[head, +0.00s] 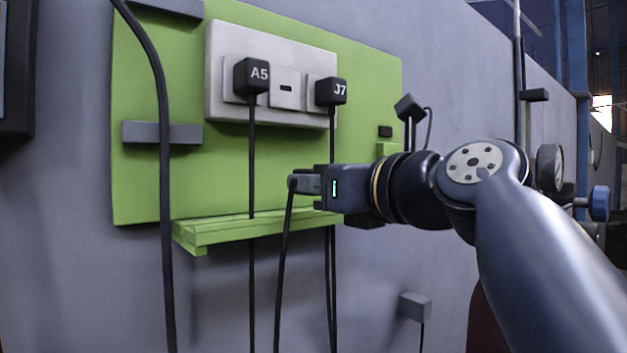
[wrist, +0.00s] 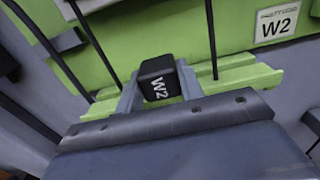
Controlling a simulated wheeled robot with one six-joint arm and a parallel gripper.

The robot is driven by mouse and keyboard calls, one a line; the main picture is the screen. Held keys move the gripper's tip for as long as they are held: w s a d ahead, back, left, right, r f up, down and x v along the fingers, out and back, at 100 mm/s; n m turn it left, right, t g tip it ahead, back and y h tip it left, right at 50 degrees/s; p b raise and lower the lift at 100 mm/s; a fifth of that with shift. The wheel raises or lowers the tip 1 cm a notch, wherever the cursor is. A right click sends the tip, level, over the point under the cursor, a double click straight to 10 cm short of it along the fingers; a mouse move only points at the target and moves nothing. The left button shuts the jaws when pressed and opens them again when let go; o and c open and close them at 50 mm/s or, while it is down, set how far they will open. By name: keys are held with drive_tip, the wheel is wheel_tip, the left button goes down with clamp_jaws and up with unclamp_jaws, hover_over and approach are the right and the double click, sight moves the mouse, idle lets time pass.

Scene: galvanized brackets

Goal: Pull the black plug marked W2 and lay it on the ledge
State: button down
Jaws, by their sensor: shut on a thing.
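My gripper (head: 303,184) is shut on the black plug marked W2 (wrist: 158,80), whose marking faces the wrist camera between the two fingers. In the head view the fingers hide most of this plug, and its cable (head: 284,260) hangs down in front of the ledge. The green ledge (head: 205,236) sticks out from the green panel below the sockets, and it also shows in the wrist view (wrist: 245,75). The plug appears a little above the ledge; I cannot tell whether it touches. The middle socket (head: 287,88) is empty.
Black plugs A5 (head: 251,76) and J7 (head: 331,92) sit in the white socket plate (head: 225,60), their cables hanging down past the ledge. A thick black cable (head: 164,200) hangs at the left. A W2 label (wrist: 277,22) is on the panel.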

drive_tip(key=shift+f+x, duration=0.2)
drive_tip(key=shift+x, duration=0.8)
drive_tip(key=shift+f+x, duration=0.25)
drive_tip(key=shift+x, duration=0.75)
drive_tip(key=shift+f+x, duration=0.2)
drive_tip(key=shift+x, duration=0.8)
drive_tip(key=shift+f+b, duration=0.65)
drive_tip(key=shift+f, duration=0.1)
drive_tip(key=shift+c, duration=0.2)
unclamp_jaws()
drive_tip(key=shift+s, duration=0.1)
drive_tip(key=v, duration=1.1)
drive_tip(key=shift+r+b, duration=0.3)
drive_tip(key=shift+b, duration=0.1)
drive_tip(key=shift+x, duration=2.95)
